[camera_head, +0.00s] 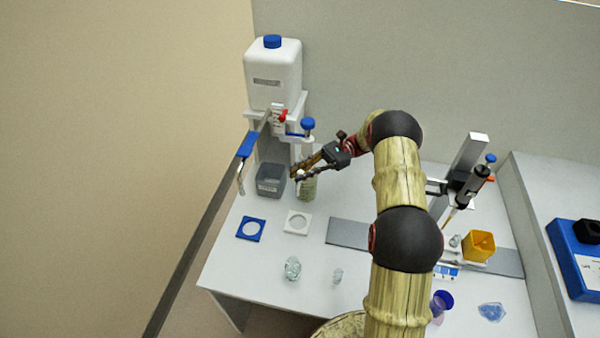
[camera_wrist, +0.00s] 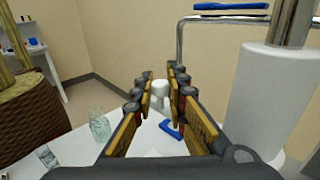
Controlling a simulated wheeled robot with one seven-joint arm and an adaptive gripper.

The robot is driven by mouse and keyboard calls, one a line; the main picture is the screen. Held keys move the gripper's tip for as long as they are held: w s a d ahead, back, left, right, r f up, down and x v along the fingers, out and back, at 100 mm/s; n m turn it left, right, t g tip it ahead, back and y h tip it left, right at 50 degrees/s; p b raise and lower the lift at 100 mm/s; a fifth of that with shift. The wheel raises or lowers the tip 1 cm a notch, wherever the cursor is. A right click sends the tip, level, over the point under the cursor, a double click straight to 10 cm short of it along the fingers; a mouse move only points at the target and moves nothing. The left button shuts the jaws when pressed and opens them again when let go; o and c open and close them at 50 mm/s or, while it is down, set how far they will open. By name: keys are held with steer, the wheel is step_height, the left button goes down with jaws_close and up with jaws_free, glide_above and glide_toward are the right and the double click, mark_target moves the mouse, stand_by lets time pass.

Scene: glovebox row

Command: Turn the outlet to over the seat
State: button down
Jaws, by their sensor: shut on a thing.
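A metal outlet tube with a blue sleeve (camera_head: 247,144) reaches left and forward from the white tank's tap, its end bent down. In the wrist view the bent tube (camera_wrist: 203,19) passes above my fingers and drops behind the right one. Its end is over the bench's left edge. A blue plate with a round opening (camera_head: 239,232) and a white one (camera_head: 287,226) lie on the bench; I cannot tell which is the seat. My gripper (camera_head: 297,171) is shut on a small white piece (camera_wrist: 160,89) in front of the stand; what it belongs to is unclear.
The white tank (camera_head: 273,75) rises behind. Glass pieces (camera_head: 292,268) stand near the front. The pipette stand (camera_head: 466,165) is at right.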

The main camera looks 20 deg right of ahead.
steer(key=c, duration=1.8)
jaws_free()
steer(key=shift+d, duration=0.1)
steer(key=shift+o, duration=0.2)
